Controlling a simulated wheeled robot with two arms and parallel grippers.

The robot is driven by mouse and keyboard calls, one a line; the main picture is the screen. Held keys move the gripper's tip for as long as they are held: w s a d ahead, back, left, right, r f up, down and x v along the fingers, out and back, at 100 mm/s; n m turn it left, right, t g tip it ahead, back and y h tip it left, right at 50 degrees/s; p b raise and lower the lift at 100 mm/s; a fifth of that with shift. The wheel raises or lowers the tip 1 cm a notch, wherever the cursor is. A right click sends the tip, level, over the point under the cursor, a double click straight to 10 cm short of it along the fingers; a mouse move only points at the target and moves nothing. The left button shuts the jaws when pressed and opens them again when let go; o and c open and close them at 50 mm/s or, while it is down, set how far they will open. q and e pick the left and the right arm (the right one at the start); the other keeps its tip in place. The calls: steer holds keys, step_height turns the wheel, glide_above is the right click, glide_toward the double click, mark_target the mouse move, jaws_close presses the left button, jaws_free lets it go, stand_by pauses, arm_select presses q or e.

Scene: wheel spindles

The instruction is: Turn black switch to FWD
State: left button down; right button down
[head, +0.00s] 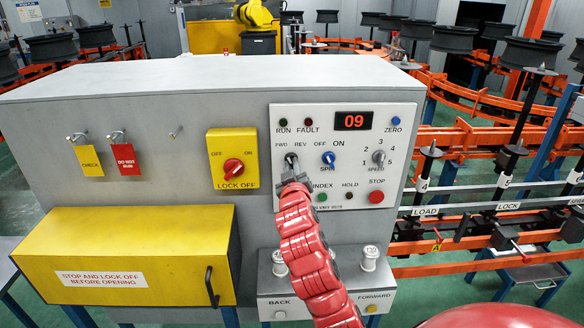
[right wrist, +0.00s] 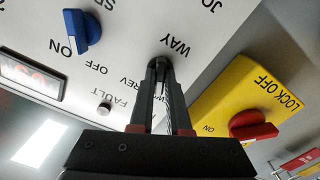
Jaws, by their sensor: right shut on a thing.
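The black switch (head: 291,158) is on the white control panel (head: 400,125), under the FWD and REV labels and left of the blue SPIN knob (head: 328,160). My right gripper (head: 292,176) reaches up to it from below on a red arm. In the right wrist view the dark fingers (right wrist: 158,82) are closed together around the black switch (right wrist: 158,62) at the panel face. The fingers cover most of the switch, so I cannot tell which way it points. My left gripper is not in view.
Close by are the grey SPEED knob (head: 378,157), green INDEX button (head: 322,197) and red STOP button (head: 376,197). The yellow LOCK OFF box (head: 216,146) with its red knob is to the left. A yellow cover (head: 140,235) juts out lower left.

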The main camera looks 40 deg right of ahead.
stand_by(0.3)
steer(key=c, duration=0.9)
jaws_free()
steer(key=p+v, duration=1.3)
steer(key=v, duration=0.4)
steer(key=shift+s+p, duration=0.2)
steer(key=shift+p, duration=0.15)
